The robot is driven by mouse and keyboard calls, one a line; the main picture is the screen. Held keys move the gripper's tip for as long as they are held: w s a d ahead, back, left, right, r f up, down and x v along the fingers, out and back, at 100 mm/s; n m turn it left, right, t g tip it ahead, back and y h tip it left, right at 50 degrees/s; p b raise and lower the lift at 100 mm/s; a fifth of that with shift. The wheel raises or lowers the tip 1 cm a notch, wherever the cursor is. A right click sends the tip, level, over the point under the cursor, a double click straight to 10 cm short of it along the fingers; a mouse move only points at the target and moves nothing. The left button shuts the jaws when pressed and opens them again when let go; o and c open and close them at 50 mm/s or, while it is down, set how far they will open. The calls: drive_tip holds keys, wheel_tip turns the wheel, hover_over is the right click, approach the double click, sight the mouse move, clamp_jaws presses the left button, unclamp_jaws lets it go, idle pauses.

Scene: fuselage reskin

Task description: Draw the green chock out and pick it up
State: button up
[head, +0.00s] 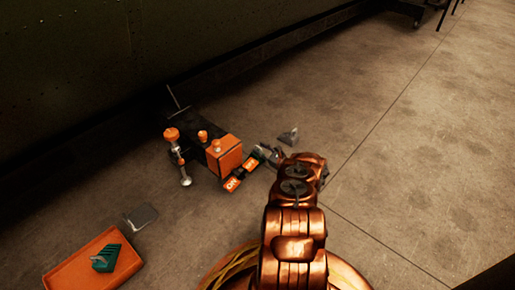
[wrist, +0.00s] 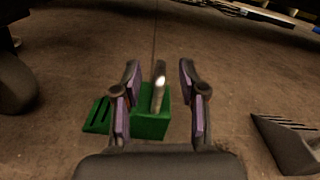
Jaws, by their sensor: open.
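In the wrist view, the green chock (wrist: 150,125) lies on the floor just beyond my gripper's palm. A slotted green part extends to its left, and a shiny metal handle (wrist: 159,85) rises from it. My gripper (wrist: 159,72) is open, with one purple-padded finger on each side of the handle. I cannot tell whether either finger touches it. In the head view, my gripper (head: 269,156) is low beside the orange-and-black equipment (head: 223,157). The chock there is mostly hidden by my arm and gripper.
A grey wedge (wrist: 285,140) lies right of my gripper; it also shows in the head view (head: 288,137). An orange tray (head: 70,270) at lower left holds another green wedge-shaped piece (head: 106,258). A dark panel wall (head: 120,60) stands behind. The floor at right is clear.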

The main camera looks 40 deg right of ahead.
drive_tip(key=s, duration=0.9)
drive_tip(key=shift+s+d, duration=0.25)
drive_tip(key=shift+s, duration=0.05)
